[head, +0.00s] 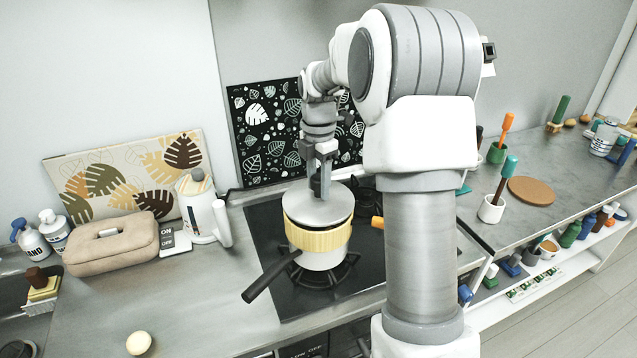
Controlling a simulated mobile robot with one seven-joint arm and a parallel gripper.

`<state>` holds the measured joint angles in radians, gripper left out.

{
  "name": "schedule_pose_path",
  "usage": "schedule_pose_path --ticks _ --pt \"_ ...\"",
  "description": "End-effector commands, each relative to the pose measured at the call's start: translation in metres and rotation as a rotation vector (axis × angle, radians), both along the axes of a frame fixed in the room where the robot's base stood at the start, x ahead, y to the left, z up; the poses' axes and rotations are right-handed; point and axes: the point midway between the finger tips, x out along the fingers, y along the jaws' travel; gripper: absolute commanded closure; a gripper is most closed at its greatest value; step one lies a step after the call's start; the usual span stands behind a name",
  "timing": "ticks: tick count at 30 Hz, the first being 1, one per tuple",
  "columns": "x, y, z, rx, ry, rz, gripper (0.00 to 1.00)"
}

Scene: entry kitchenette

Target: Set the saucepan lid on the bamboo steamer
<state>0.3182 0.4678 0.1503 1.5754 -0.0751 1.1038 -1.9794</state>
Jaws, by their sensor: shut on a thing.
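The saucepan lid (325,208) is a round grey disc with a dark knob. It sits over the top of the yellow bamboo steamer (318,240), roughly level; I cannot tell whether it rests fully on the rim. The steamer stands on a white saucepan (318,260) with a long dark handle, on the stove's front burner. My gripper (321,192) points straight down and is shut on the lid's knob. The fingers partly hide the knob.
The black stove top (275,300) surrounds the pan. A white kettle (198,205) and a beige case (112,243) stand to the left. A pale egg-like ball (139,343) lies at the front left. Cups with tools and a cork mat (531,190) are on the right counter.

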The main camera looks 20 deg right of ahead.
Motion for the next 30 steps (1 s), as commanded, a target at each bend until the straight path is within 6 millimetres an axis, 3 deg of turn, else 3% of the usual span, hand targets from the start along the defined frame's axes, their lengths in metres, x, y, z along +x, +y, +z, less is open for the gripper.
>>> schedule_pose_path --ticks 30 --pt "0.0 0.0 -0.02 0.0 0.001 0.0 1.0"
